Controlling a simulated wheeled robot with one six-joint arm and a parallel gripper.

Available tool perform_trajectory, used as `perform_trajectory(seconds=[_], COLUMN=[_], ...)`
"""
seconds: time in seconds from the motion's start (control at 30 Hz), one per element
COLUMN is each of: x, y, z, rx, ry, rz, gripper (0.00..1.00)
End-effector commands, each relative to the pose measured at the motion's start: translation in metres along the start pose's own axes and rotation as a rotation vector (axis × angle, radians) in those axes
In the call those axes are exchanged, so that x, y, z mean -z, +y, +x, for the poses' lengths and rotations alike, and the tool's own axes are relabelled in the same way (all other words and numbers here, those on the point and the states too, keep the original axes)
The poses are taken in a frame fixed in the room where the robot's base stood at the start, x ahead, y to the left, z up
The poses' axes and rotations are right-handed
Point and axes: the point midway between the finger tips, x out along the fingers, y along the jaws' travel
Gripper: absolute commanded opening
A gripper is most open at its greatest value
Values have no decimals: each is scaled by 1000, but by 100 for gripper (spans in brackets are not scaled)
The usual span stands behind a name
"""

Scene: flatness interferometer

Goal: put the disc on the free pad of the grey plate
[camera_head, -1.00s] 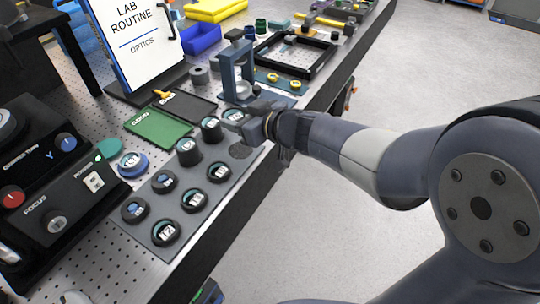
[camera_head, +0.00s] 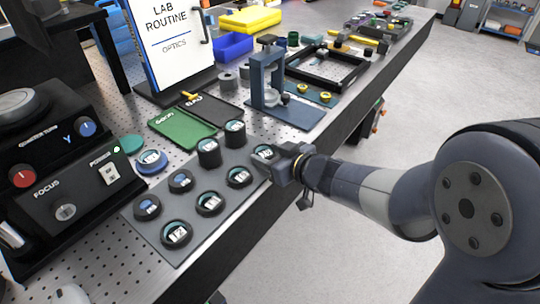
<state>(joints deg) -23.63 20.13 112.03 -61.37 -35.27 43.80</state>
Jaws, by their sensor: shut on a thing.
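The grey plate (camera_head: 140,232) lies on the perforated bench with several round dark holders carrying labelled discs. My gripper (camera_head: 272,162) is at the plate's right edge, shut on a dark-rimmed disc (camera_head: 263,152) with a pale labelled face. The held disc is over the corner area of the plate, where the free pad is hidden under it and my gripper. I cannot tell whether the disc touches the pad. Near it are a tall holder (camera_head: 235,141) and a lower holder (camera_head: 239,178).
A blue press-like stand (camera_head: 262,85) stands behind my gripper. A green card (camera_head: 180,131) and a black card (camera_head: 212,108) lie behind the plate. A blue-ringed disc (camera_head: 151,162) and the black control box (camera_head: 62,175) are at the left.

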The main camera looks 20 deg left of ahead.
Motion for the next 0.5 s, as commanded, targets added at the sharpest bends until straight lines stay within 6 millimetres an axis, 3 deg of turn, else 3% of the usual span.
perform_trajectory(seconds=[0.17, 0.2, 0.43, 0.5], x=[-3, -3, -3, -2], y=[0, 0, 0, 0], z=[1, 1, 1, 1], rx=[0, 0, 0, 0], ry=[0, 0, 0, 0], rz=[0, 0, 0, 0], gripper=[26, 51, 70, 71])
